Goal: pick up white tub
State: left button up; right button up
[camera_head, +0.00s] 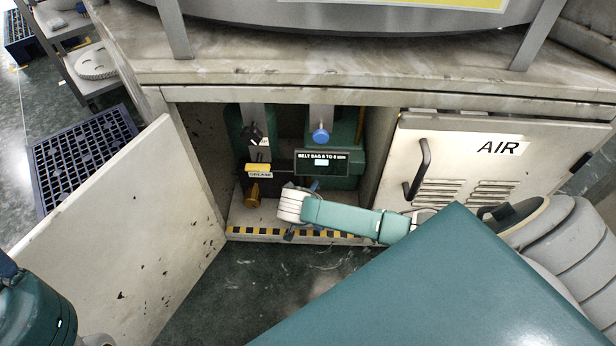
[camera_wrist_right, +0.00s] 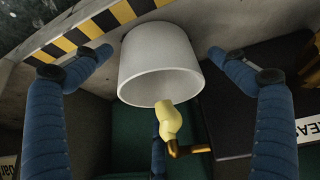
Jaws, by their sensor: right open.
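The white tub (camera_wrist_right: 160,62) shows in the right wrist view, between the two blue fingers of my right gripper (camera_wrist_right: 158,54). The fingers are open, one on each side of the tub, with gaps visible. In the head view my right arm reaches into the open cabinet, and its wrist hides the tub and most of the gripper. My left arm shows only at the lower left corner of the head view; its gripper is out of frame.
A yellow nozzle with a brass handle (camera_wrist_right: 170,125) is close to the tub's rim. A yellow-black striped edge (camera_head: 290,233) runs along the cabinet floor front. The open door (camera_head: 130,230) stands left, the closed AIR door (camera_head: 470,165) right. A display (camera_head: 321,162) hangs inside.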

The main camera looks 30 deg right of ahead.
jog(key=shift+w+d+f, duration=0.25)
jog(key=shift+f, duration=0.3)
jog(key=c, duration=1.3)
jog(key=shift+r, duration=0.1)
